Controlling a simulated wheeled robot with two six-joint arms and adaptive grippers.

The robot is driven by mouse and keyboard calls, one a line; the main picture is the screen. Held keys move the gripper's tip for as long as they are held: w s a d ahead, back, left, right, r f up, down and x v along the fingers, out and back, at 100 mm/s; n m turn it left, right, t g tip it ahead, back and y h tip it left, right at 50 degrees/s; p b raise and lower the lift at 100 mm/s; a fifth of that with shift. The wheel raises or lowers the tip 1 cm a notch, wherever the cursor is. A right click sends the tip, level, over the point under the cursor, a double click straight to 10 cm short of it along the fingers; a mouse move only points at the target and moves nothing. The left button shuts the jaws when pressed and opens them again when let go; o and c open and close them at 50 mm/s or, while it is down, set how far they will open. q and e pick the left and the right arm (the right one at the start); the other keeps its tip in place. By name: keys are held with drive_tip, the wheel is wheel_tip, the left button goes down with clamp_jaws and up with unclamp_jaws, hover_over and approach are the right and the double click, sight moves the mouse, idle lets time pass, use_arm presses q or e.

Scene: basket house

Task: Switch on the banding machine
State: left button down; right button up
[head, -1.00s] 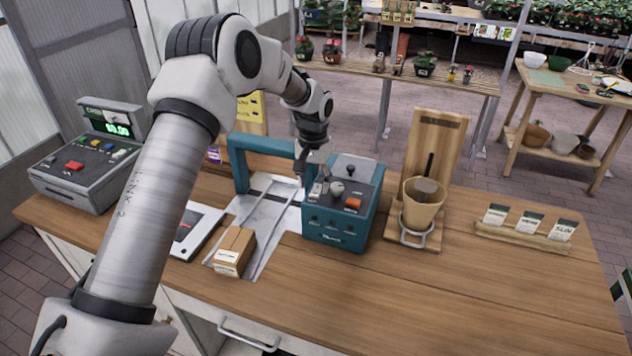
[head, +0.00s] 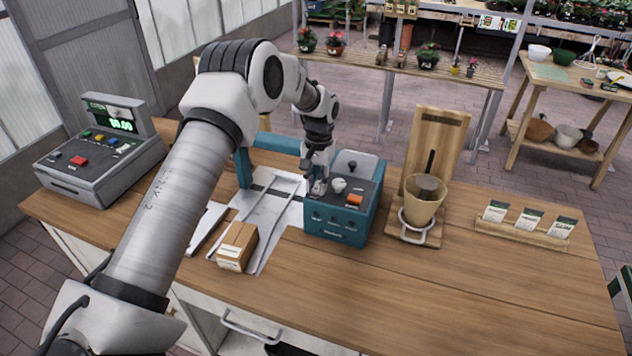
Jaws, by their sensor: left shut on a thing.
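The banding machine (head: 340,232) is a teal box with a dark control panel on top and a teal arch (head: 243,168) at its left, standing mid-counter. Its panel carries a white knob (head: 338,185), an orange button (head: 355,199) and a black-knobbed lever at the back. My left gripper (head: 318,187) points down at the left part of this panel. It is shut on a small control there, which looks like the machine's switch; the fingers mostly hide it, so its position cannot be told. My right gripper is out of view.
A small cardboard box (head: 237,246) lies on the pale track left of the machine. A cash register (head: 98,165) stands at the far left. A wooden stand with a pot (head: 423,208) is close on the right, then a seed packet rack (head: 525,232). The front right counter is clear.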

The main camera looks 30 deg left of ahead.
use_arm(q)
drive_tip(key=shift+w+a+f+g, duration=0.1)
drive_tip(key=shift+w+f+g, duration=0.1)
drive_tip(key=shift+g, duration=0.5)
drive_tip(key=shift+r+g, duration=0.15)
drive_tip(key=shift+g, duration=0.15)
drive_tip(key=c, duration=1.1)
unclamp_jaws()
drive_tip(key=shift+o, duration=0.7)
drive_tip(key=shift+w, duration=0.1)
drive_tip(key=v, duration=1.2)
drive_tip(key=shift+a, duration=0.25)
